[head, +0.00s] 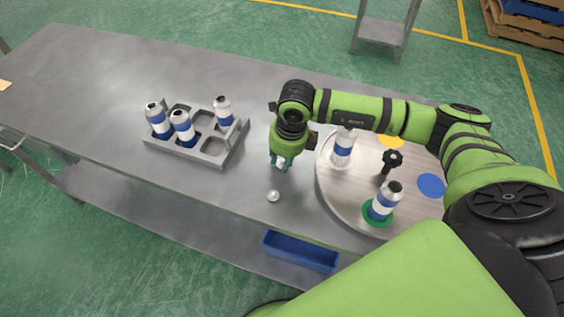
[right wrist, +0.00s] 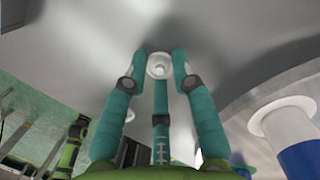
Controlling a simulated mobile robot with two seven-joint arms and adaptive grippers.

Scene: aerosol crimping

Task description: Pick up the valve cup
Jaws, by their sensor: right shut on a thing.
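My right gripper (head: 281,166) points down over the table, between the grey can rack and the round turntable. In the right wrist view its teal fingers (right wrist: 160,62) are closed around a small white, round valve cup (right wrist: 159,66), held at the fingertips. In the head view the fingers mostly hide this cup. A second small, whitish, rounded piece (head: 273,196) sits on the table just in front of the gripper, apart from it; it looks like another valve cup. My left gripper is not in view.
A grey rack (head: 213,158) with several pockets holds three blue-and-white cans at left. The turntable (head: 340,201) at right carries two cans, a black knobbed post (head: 391,161) and coloured discs. A blue bin (head: 300,250) is below the table's front edge.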

